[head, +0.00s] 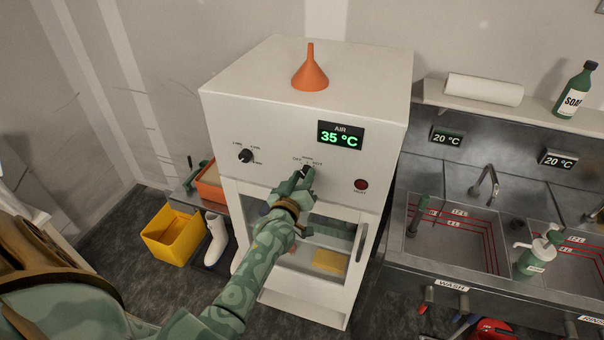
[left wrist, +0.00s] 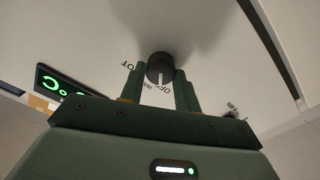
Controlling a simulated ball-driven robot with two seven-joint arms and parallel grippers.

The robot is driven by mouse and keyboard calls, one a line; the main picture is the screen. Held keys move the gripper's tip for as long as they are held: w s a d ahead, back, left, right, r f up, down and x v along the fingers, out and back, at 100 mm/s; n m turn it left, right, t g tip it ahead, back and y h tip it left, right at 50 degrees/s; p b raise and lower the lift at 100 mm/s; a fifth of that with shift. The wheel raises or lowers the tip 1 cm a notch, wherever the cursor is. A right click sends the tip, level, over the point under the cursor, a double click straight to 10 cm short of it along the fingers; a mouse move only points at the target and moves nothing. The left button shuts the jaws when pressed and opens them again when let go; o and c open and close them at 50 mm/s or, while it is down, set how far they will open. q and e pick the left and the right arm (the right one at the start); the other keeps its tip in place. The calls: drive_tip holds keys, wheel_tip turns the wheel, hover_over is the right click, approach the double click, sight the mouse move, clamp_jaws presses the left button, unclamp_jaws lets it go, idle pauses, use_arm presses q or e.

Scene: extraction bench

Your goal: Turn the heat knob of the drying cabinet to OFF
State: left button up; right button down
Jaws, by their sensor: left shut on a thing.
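The white drying cabinet (head: 235,115) stands in the middle of the head view. In the left wrist view the dark round heat knob (left wrist: 160,68) sits between the two fingers of the left gripper (left wrist: 160,82). The knob's white line points down in that view, with printed labels beside it, only partly legible. In the head view, OFF is left of the knob and HOT right. My right gripper is out of view.
A second black knob (head: 245,156) is at the panel's left, and a red round HEAT lamp or button (head: 361,184) at its right. An orange funnel (head: 310,72) stands on top. A yellow bin (head: 172,235) is left; sinks (head: 452,232) are right.

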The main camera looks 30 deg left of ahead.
use_arm(q)
drive_tip(key=shift+n, duration=0.6)
drive_tip(key=shift+f+p, duration=0.1)
drive_tip(key=shift+p, duration=0.2)
drive_tip(key=o, duration=0.9)
drive_tip(key=shift+o, duration=0.4)
drive_tip(key=shift+w, duration=0.1)
drive_tip(key=p+v, duration=0.5)
drive_tip(key=v, duration=1.1)
